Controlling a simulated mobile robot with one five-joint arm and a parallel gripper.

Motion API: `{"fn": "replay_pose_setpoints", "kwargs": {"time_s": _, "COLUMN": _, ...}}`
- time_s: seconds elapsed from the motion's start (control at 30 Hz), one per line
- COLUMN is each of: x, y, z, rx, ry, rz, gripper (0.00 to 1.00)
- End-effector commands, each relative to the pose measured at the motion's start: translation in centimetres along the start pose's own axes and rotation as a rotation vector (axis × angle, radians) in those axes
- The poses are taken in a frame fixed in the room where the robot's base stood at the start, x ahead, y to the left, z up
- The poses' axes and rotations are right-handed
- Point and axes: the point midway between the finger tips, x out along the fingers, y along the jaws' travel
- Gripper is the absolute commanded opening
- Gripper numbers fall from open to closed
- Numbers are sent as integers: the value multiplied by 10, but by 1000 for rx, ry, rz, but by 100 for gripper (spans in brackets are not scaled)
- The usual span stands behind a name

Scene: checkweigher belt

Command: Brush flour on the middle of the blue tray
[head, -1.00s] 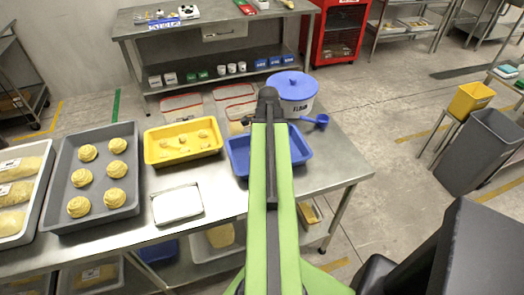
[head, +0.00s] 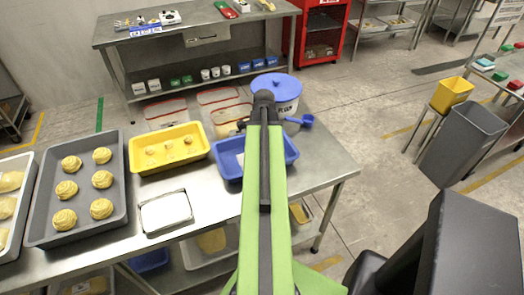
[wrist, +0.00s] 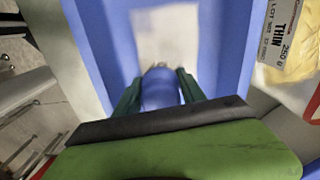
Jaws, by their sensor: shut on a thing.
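The blue tray (head: 226,166) stands on the steel table, partly hidden behind my arm; its wall (wrist: 101,50) also shows in the wrist view. A whitish patch (wrist: 165,30) covers part of its floor and looks like flour. My gripper (wrist: 159,88) is over the tray, its dark green fingers shut on a blue rounded thing that appears to be the brush (wrist: 160,92). Its working end is mostly hidden, so I cannot tell whether it touches the tray. The head view hides the gripper behind my arm. The blue-lidded flour tub (head: 285,87) stands behind the tray.
A blue scoop (head: 304,121) lies right of the tub. A yellow tray (head: 168,163), a metal-rimmed white pan (head: 165,211) and a grey tray of pastries (head: 115,222) are to the left. A labelled bag (wrist: 287,45) lies beside the blue tray.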

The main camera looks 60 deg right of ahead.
Motion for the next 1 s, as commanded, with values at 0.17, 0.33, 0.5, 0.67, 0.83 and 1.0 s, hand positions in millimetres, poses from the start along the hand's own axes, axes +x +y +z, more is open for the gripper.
{"fn": "replay_pose_setpoints", "kwargs": {"time_s": 0.17, "x": 1, "y": -1, "z": 8, "rx": -3, "ry": 0, "rz": 0, "gripper": 10}}
{"fn": "replay_pose_setpoints", "kwargs": {"time_s": 0.33, "x": 2, "y": -3, "z": 26, "rx": -3, "ry": 0, "rz": 0, "gripper": 10}}
{"fn": "replay_pose_setpoints", "kwargs": {"time_s": 0.5, "x": 2, "y": -4, "z": 33, "rx": 0, "ry": 0, "rz": 0, "gripper": 10}}
{"fn": "replay_pose_setpoints", "kwargs": {"time_s": 0.67, "x": 2, "y": -5, "z": 36, "rx": -1, "ry": 0, "rz": 0, "gripper": 10}}
{"fn": "replay_pose_setpoints", "kwargs": {"time_s": 0.83, "x": 1, "y": -6, "z": 52, "rx": -2, "ry": 0, "rz": 0, "gripper": 10}}
{"fn": "replay_pose_setpoints", "kwargs": {"time_s": 1.0, "x": 1, "y": -8, "z": 65, "rx": -2, "ry": 0, "rz": 0, "gripper": 10}}
